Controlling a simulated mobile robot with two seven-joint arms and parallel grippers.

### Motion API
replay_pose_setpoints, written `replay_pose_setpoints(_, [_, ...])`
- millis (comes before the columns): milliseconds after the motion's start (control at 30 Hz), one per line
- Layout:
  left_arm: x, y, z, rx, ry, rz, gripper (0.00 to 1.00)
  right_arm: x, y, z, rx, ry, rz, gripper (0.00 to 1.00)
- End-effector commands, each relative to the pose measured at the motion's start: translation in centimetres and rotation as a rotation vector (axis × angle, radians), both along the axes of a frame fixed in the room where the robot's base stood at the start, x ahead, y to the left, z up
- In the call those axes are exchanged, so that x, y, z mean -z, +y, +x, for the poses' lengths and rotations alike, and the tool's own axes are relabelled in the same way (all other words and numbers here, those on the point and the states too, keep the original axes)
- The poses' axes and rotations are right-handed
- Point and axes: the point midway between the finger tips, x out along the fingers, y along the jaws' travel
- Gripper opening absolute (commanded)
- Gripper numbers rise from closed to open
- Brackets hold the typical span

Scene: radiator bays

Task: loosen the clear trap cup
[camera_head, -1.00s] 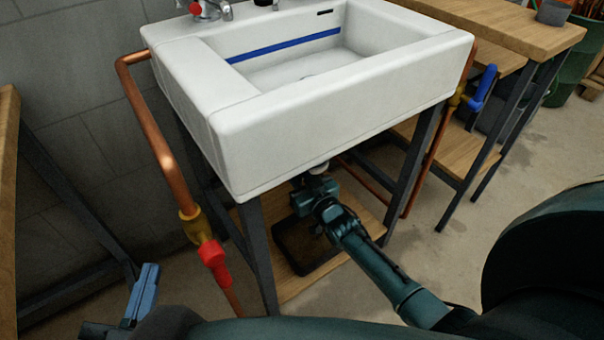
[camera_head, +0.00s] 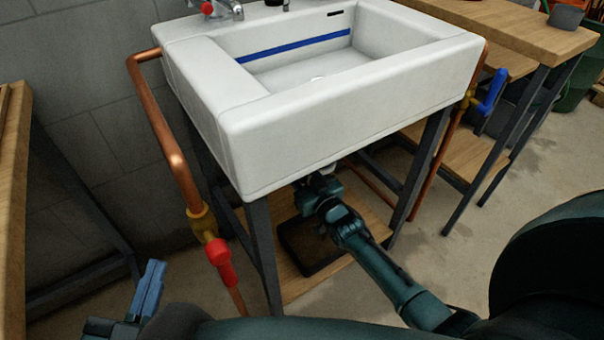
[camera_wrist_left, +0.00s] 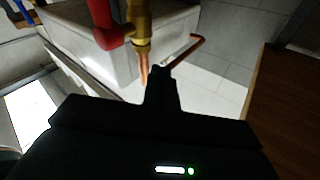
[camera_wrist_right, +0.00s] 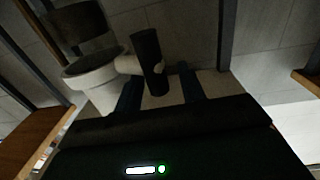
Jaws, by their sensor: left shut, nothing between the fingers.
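My right gripper (camera_head: 322,187) is under the white sink (camera_head: 330,120), beside a white fitting (camera_head: 328,168) mostly hidden by the gripper and basin. In the right wrist view the trap's wide white collar (camera_wrist_right: 95,77) shows left of the fingers, with a dark-looking, see-through part, probably the clear trap cup (camera_wrist_right: 80,22), joined to it. A short white pipe and a dark cylinder (camera_wrist_right: 148,58) lie ahead of the right fingers (camera_wrist_right: 160,95). Those fingers are apart, with no clear contact. My left gripper (camera_head: 150,288) is shut and empty, low at the left.
A copper pipe with a red-handled valve (camera_head: 218,255) runs down the sink's left side. A blue-handled valve (camera_head: 491,90) is on the right. Dark stand legs flank the trap. A dark tray (camera_head: 312,262) lies on the wooden shelf below. Wooden benches stand on both sides.

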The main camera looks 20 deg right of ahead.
Motion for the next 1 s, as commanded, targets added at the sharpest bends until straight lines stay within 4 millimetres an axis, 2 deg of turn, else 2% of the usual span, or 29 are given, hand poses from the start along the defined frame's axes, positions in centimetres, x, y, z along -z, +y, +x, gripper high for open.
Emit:
replay_pose_setpoints(167, [-0.2,0.0,0.0,0.001,-0.002,0.002,0.00,0.0,-0.1,-0.3,0.001,0.002,0.000,0.40])
replay_pose_setpoints(267, [-0.6,0.0,0.0,0.000,-0.002,0.008,0.00,0.0,-0.3,-1.3,0.001,0.004,-0.001,0.40])
replay_pose_setpoints(367, [-0.9,0.0,0.0,-0.003,-0.001,0.023,0.00,-0.2,-0.5,-3.2,0.001,0.006,-0.001,0.40])
replay_pose_setpoints(433, [-0.3,0.5,0.2,-0.031,0.054,0.025,0.00,-0.2,-0.8,-4.8,0.001,0.006,-0.001,0.40])
replay_pose_setpoints(700, [0.0,1.2,0.4,-0.066,0.181,0.037,0.00,-0.2,-1.6,-10.4,0.000,0.004,-0.001,0.40])
replay_pose_setpoints(800, [0.1,1.4,0.4,-0.070,0.209,0.038,0.00,-0.1,-1.8,-11.8,0.000,0.003,0.000,0.40])
replay_pose_setpoints(1000, [0.3,1.5,0.4,-0.074,0.233,0.041,0.00,0.0,-1.9,-13.0,0.000,0.000,0.000,0.40])
